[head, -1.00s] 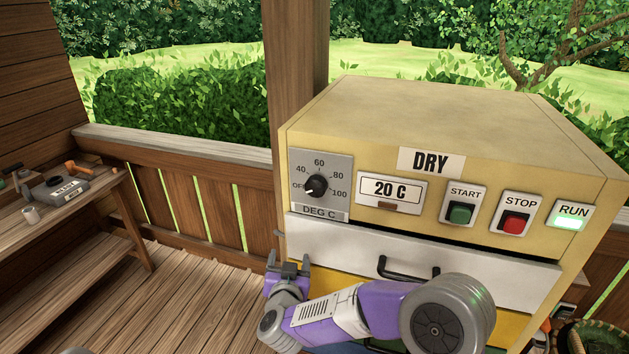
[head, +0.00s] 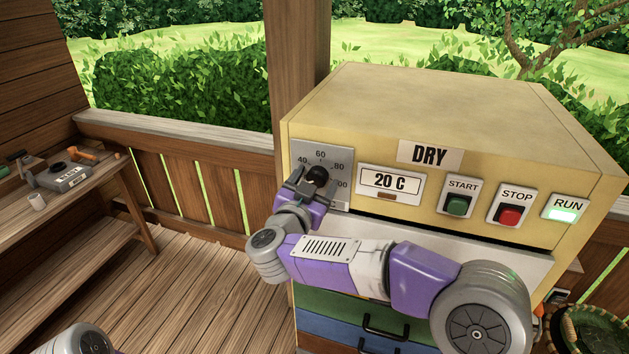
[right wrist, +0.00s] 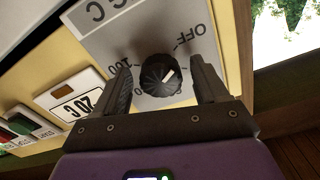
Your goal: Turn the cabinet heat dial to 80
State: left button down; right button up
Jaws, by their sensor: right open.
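The black heat dial (head: 318,174) sits on a grey scale plate (head: 345,158) at the left of the cabinet front. It shows large in the right wrist view (right wrist: 160,76), its white mark turned towards the OFF side. My right gripper (head: 304,181) is open at the dial, hiding the plate's lower left in the head view. In the right wrist view its two fingers (right wrist: 160,68) stand on either side of the dial, with gaps visible; I see no grip. The display (head: 390,183) reads 20 C. My left gripper is not in view.
The START button (head: 457,205), STOP button (head: 509,215) and lit green RUN lamp (head: 562,213) are right of the display. My right arm crosses in front of the drawers. A wooden bench (head: 95,208) with tools stands at far left. A basket (head: 590,330) is at lower right.

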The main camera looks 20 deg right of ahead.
jog(key=shift+c, duration=0.2)
jog(key=c, duration=1)
